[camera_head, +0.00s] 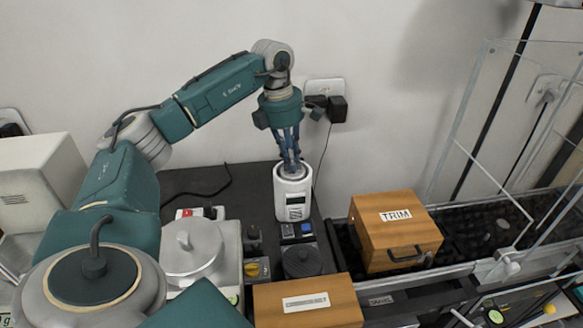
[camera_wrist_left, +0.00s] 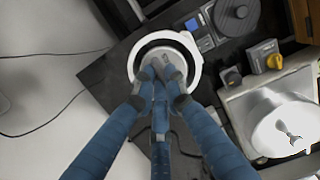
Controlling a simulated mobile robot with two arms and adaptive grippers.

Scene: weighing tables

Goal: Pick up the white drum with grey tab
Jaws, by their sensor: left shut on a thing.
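The white drum with grey tab (camera_wrist_left: 150,62) appears to be the pale round piece in the dark-ringed well of an upright white cylinder with a small display (camera_head: 294,207). The cylinder's white rim also shows in the left wrist view (camera_wrist_left: 194,50). My left gripper (camera_head: 292,170) points down into the well from above. Its blue fingers (camera_wrist_left: 163,75) are shut on the tab at the middle of the pale piece and hide part of it. The piece's sides are hidden by the well. My right gripper is in neither view.
A pale lidded pot (camera_head: 190,262) with a tab stands on a balance left of the cylinder. A wooden TRIM box (camera_head: 382,245) is to the right, a second wooden box (camera_head: 330,310) in front. A clear-panelled enclosure is far right. The wall is close behind.

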